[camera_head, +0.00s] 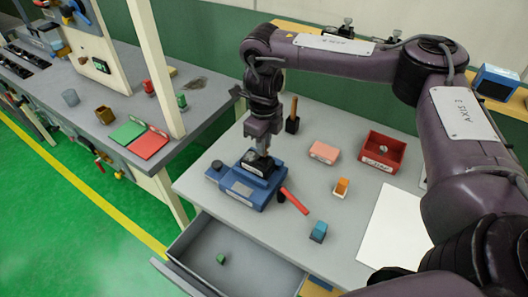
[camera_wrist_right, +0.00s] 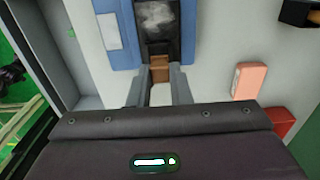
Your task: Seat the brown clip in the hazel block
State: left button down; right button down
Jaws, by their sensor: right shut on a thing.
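The brown clip (camera_wrist_right: 160,70) is between the two fingers of my right gripper (camera_wrist_right: 162,88) in the right wrist view. In the head view this gripper (camera_head: 262,152) points down over the blue fixture (camera_head: 243,188), above its black top part (camera_head: 256,165). The wrist view shows the clip at the near end of a dark recess (camera_wrist_right: 159,22) in that fixture; I cannot tell whether it touches. No block is clearly hazel; an orange block (camera_head: 342,185) stands on a pale base to the right. My left gripper is out of view.
A red lever (camera_head: 294,201) sticks out of the fixture. A pink block (camera_head: 323,151), red bin (camera_head: 382,153), teal block (camera_head: 318,231) and black holder (camera_head: 292,124) stand around. An open drawer (camera_head: 205,235) holds a green cube (camera_head: 220,259).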

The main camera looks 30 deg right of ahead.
notch_tip(320, 180, down, 3)
jog(key=shift+s+r, duration=0.1)
jog(key=shift+r, duration=0.05)
jog(key=shift+f, duration=0.4)
